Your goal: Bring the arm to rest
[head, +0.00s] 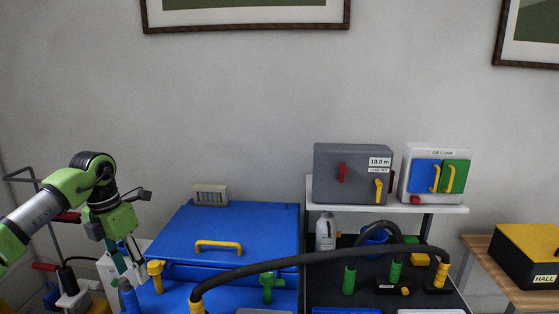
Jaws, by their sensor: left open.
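My left arm comes in from the left, green and grey with a black joint. My left gripper (126,258) hangs below the wrist, pointing down, with its fingers apart. I see nothing between the fingers. It is left of the blue lidded bench (245,225), near the yellow fitting (155,275) at the bench's front left. I cannot tell the exact gap between the fingers and the white item behind them. My right gripper is not in view.
A black hose (320,258) arches over the blue bench and the black worktop. Green and yellow fittings stand there, beside a grey bottle (325,232). A shelf behind holds a grey switch box (335,190) and an air clamp box (432,150). The space above the bench is clear.

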